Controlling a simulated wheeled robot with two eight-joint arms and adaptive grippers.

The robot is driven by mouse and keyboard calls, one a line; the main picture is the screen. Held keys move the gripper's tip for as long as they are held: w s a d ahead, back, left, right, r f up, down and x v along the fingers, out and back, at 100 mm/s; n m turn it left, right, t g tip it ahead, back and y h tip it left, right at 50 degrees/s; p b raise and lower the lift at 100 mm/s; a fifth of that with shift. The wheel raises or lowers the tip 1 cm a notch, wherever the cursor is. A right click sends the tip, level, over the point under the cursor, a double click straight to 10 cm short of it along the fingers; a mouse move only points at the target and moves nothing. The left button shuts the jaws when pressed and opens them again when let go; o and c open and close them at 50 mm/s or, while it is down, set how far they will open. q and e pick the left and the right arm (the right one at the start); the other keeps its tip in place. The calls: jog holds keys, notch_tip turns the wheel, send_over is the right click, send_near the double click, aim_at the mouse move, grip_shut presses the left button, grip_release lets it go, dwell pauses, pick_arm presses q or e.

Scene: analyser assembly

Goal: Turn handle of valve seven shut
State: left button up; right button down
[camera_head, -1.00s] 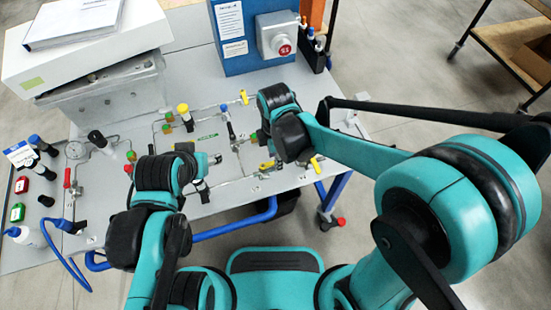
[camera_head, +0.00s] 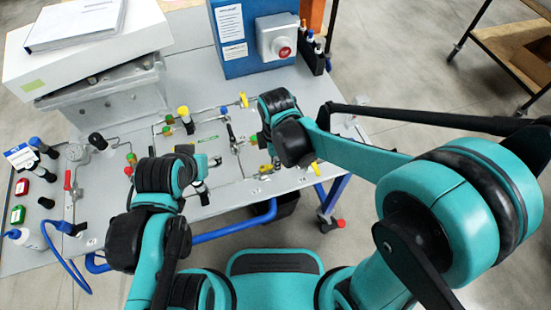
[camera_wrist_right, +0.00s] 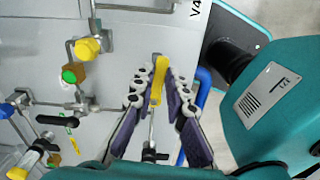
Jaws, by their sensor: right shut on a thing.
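In the right wrist view a yellow valve handle (camera_wrist_right: 157,82) lies between the fingers of my right gripper (camera_wrist_right: 154,78). A thin metal pipe runs below the handle. I cannot read a number for this valve. In the head view the right wrist hides most of the handle; a bit of yellow (camera_head: 264,168) shows beside it. My left gripper (camera_head: 200,187) is over the left middle of the panel, and its fingers are too unclear to judge.
Pipes, a yellow knob (camera_wrist_right: 87,47) and an orange-and-green fitting (camera_wrist_right: 72,73) lie left of the right gripper. A blue box (camera_head: 232,48) with a red button stands at the back of the table.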

jog(key=m, duration=0.1)
jog(key=s+m, duration=0.1)
jog(key=m, duration=0.2)
jog(key=shift+s+p, duration=0.25)
jog(key=shift+p, duration=0.1)
jog(key=m, duration=0.2)
jog(key=s+m, duration=0.1)
jog(key=m, duration=0.1)
jog(key=shift+s+a, duration=0.1)
jog(key=shift+a, duration=0.1)
jog(key=m, duration=0.2)
jog(key=s+a+m, duration=0.1)
jog(key=m, duration=0.1)
jog(key=shift+s+p, duration=0.1)
jog(key=shift+p, duration=0.25)
jog(key=shift+s+a+m, duration=0.2)
jog(key=shift+a+m, duration=0.15)
jog(key=shift+m, duration=0.8)
jog(key=shift+s+a+m, duration=0.15)
jog(key=shift+a+m, duration=0.15)
jog(key=shift+m, duration=0.85)
jog(key=c, duration=1.5)
grip_release()
jog(key=shift+c, duration=0.2)
